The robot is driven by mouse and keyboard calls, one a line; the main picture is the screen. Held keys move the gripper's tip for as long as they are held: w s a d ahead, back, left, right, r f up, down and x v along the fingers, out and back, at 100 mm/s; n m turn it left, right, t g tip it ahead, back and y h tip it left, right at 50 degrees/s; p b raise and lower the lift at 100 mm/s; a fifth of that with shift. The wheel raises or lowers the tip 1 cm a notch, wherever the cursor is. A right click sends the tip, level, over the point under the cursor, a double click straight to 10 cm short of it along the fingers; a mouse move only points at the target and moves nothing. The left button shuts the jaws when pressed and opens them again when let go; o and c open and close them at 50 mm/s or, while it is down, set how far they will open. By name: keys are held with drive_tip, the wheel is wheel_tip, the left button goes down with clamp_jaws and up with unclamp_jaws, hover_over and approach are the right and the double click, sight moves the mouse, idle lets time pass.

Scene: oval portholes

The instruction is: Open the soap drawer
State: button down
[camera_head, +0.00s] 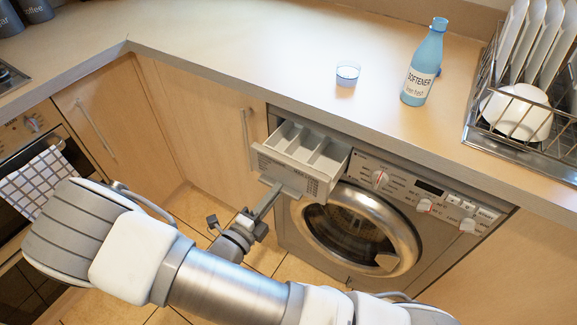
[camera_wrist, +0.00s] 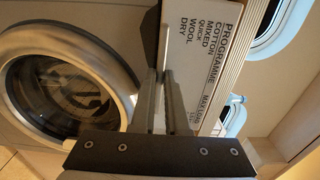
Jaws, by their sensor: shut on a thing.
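The soap drawer (camera_head: 291,169) sticks out from the upper left of the washing machine, and its open compartments show from above in the head view. Its front, printed with programme names, also shows in the wrist view (camera_wrist: 202,50). My gripper (camera_head: 275,192) reaches up from below to the lower edge of the drawer front. In the wrist view my two fingers (camera_wrist: 164,85) are close together at that edge, shut on the drawer's handle part. The gripped part itself is mostly hidden by the fingers.
The round washer door (camera_head: 357,229) is closed, just right of my gripper. A softener bottle (camera_head: 424,65) and a measuring cup (camera_head: 347,73) stand on the worktop (camera_head: 240,50) above. A dish rack (camera_head: 525,100) is at the right. Cabinet doors (camera_head: 200,110) are to the left.

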drive_tip(key=p+v, duration=0.1)
drive_tip(key=v, duration=0.6)
drive_tip(key=c, duration=0.9)
unclamp_jaws()
drive_tip(key=shift+w, duration=0.1)
drive_tip(key=p+v, duration=0.2)
drive_tip(key=v, duration=1.5)
drive_tip(key=shift+s+a+f, duration=0.1)
drive_tip(key=shift+s+a, duration=0.05)
drive_tip(key=shift+s, duration=0.05)
